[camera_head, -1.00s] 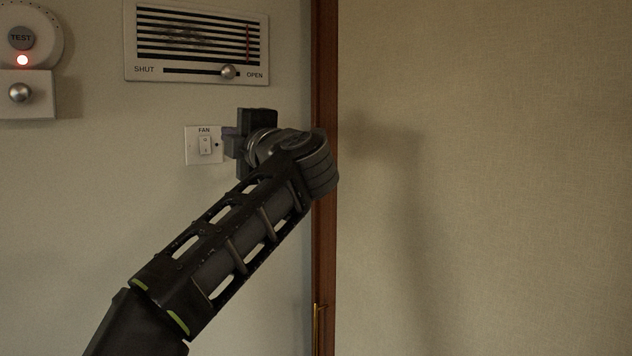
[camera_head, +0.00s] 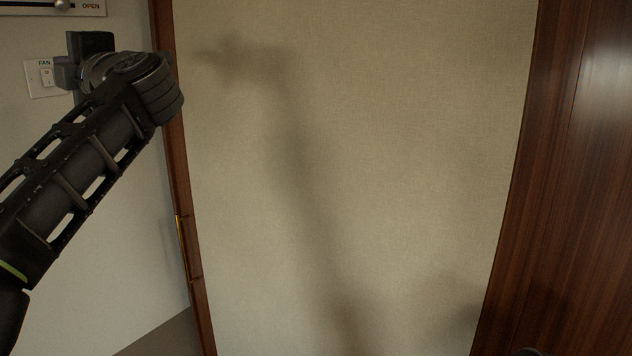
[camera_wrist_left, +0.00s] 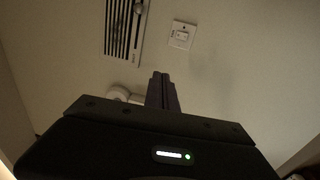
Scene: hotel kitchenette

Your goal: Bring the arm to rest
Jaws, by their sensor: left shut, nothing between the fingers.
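My left arm comes in from the left in the head view and reaches up to the wall. Its left gripper (camera_head: 66,72) is in front of the wall by the white FAN switch (camera_head: 38,78) and partly covers the switch plate; I cannot tell the exact gap there. In the left wrist view the fingers (camera_wrist_left: 161,78) are shut together with nothing between them. The switch (camera_wrist_left: 181,37) shows in that view above and to the right of the fingertips, apart from them. My right gripper is not in view.
A slatted vent with a slider (camera_head: 62,5) is cut off at the top left; its slats (camera_wrist_left: 123,28) show in the wrist view. A wooden strip (camera_head: 172,150) with a brass fitting (camera_head: 183,248) borders a plain fabric panel (camera_head: 400,160). Dark wood (camera_head: 580,180) stands at the right.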

